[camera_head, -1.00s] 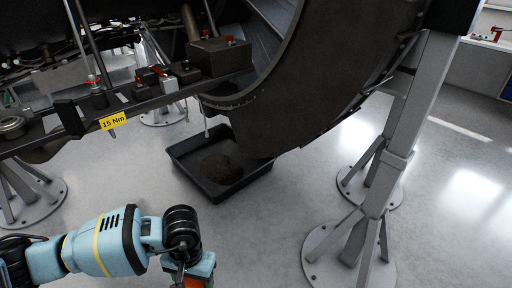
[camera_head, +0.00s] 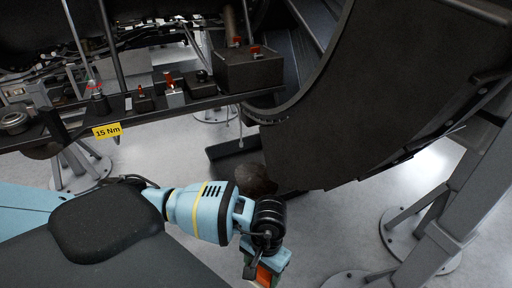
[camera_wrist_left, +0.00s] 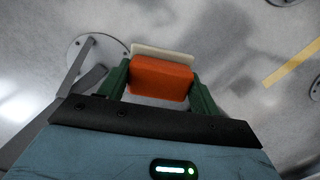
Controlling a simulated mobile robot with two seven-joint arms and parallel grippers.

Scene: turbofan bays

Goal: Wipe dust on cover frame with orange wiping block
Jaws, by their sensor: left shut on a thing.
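My left gripper (camera_head: 262,274) is at the bottom of the head view, its arm coming in from the left. It is shut on the orange wiping block (camera_wrist_left: 160,78), which shows between its two green fingers in the left wrist view, with a pale pad along its far edge. The block shows only in part in the head view (camera_head: 264,275). The large dark curved cover (camera_head: 390,90) fills the upper right, apart from the block. I cannot make out the dust or tell which part is the cover frame. My right gripper is not in view.
A dark shelf (camera_head: 200,103) with small parts and a "15 Nm" label (camera_head: 107,131) runs across the left. A black tray (camera_head: 228,150) lies on the floor, partly behind my arm. Grey stand legs (camera_head: 452,225) rise at the right. Floor is open between.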

